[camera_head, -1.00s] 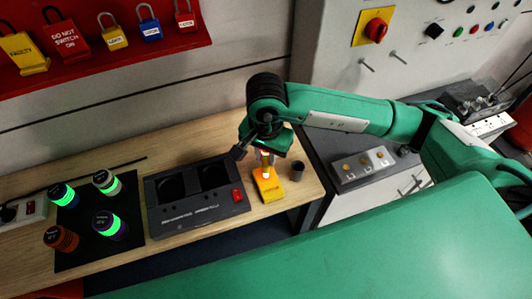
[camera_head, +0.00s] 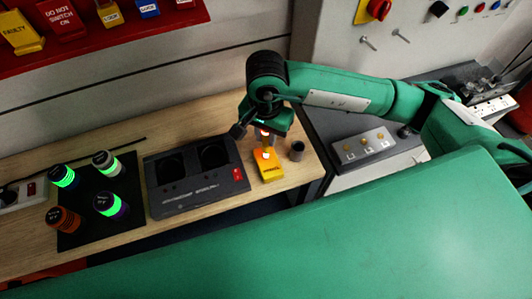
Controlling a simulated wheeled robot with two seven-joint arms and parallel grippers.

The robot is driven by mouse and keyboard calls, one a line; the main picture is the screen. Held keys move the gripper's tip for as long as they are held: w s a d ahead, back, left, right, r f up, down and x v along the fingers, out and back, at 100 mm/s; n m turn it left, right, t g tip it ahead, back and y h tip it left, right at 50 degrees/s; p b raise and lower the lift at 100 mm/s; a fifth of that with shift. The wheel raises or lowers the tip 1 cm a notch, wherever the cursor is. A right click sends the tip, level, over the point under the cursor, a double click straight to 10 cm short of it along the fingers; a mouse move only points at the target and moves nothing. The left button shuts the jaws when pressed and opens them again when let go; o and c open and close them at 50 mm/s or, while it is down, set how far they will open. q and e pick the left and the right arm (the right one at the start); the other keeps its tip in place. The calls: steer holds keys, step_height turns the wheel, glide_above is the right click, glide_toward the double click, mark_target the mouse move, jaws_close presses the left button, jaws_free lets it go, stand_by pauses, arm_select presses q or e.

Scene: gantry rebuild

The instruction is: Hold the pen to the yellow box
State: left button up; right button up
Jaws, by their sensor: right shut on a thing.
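The yellow box (camera_head: 272,170) lies on the wooden bench, just right of a black two-well unit. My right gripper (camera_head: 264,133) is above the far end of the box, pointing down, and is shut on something. What it holds is mostly hidden by the gripper; a small pale part with a red-orange glow shows below the jaws, likely the pen (camera_head: 265,144). An orange-red light (camera_head: 266,154) glows at the top of the box, close under the held thing. I cannot tell whether they touch. My left gripper is not in view.
A small dark cup (camera_head: 297,151) stands right of the box near the bench edge. The black two-well unit (camera_head: 197,196) is at left. A black mat (camera_head: 84,226) bears several glowing jars. A red rack with padlocks (camera_head: 150,40) is on the wall.

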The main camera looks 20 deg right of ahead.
steer(key=shift+r+p, duration=0.85)
steer(key=shift+r, duration=2.65)
